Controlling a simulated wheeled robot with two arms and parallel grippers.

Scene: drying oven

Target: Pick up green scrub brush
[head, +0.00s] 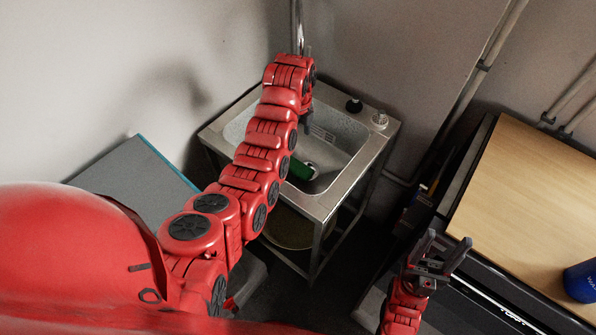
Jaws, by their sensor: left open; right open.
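The green scrub brush (300,169) lies in the basin of the metal sink (375,150). My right gripper (446,253) is open and empty, low at the right, near the front edge of the wooden-topped unit.
A faucet pipe (297,25) rises behind the sink. A small bottle (379,120) and a dark knob (354,105) stand on its back right rim. A wooden top (530,190) with a blue cup (581,281) is at right. A grey surface (130,187) is at left.

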